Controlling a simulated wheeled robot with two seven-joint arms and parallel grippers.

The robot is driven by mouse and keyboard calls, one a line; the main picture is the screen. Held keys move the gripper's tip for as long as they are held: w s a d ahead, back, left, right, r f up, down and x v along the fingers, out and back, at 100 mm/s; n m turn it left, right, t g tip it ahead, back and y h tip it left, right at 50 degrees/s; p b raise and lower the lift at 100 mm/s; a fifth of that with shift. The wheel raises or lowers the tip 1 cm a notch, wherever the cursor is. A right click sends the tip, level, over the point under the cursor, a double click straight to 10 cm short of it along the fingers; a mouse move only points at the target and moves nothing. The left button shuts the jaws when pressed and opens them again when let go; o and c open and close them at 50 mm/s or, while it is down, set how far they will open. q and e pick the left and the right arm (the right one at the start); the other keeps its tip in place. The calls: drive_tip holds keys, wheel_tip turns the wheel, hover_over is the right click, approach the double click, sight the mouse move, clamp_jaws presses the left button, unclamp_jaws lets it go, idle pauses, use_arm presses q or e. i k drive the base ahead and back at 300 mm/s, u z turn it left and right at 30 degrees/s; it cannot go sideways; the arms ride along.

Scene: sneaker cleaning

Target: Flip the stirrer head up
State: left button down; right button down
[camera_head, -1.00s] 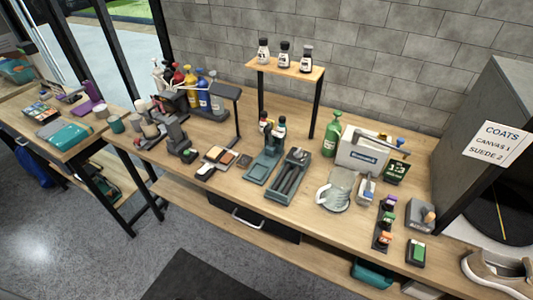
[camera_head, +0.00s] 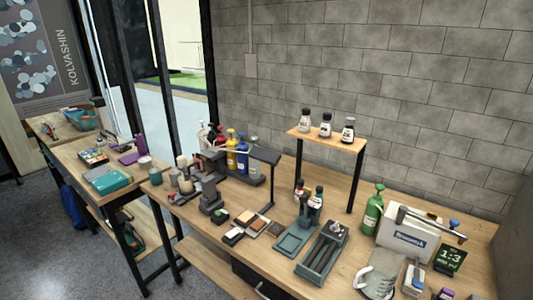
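Neither of my grippers is in view. I cannot tell for certain which device is the stirrer. A dark grey upright device (camera_head: 210,194) stands on the bench, left of centre, with pale cups beside it. A teal stand (camera_head: 290,238) with a flat base and an upright post is near the middle of the bench. The position of any hinged head on either device is too small to tell. A clear jug (camera_head: 377,274) stands at the bottom right.
A dark grey-green tray (camera_head: 322,256) with long tools lies right of the teal stand. A raised shelf (camera_head: 328,138) holds three small bottles. A green bottle (camera_head: 372,212) and a white box (camera_head: 405,237) stand at the right. Another table (camera_head: 78,160) is at the left.

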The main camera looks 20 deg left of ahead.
sight(208, 182)
drive_tip(key=u, duration=1.25)
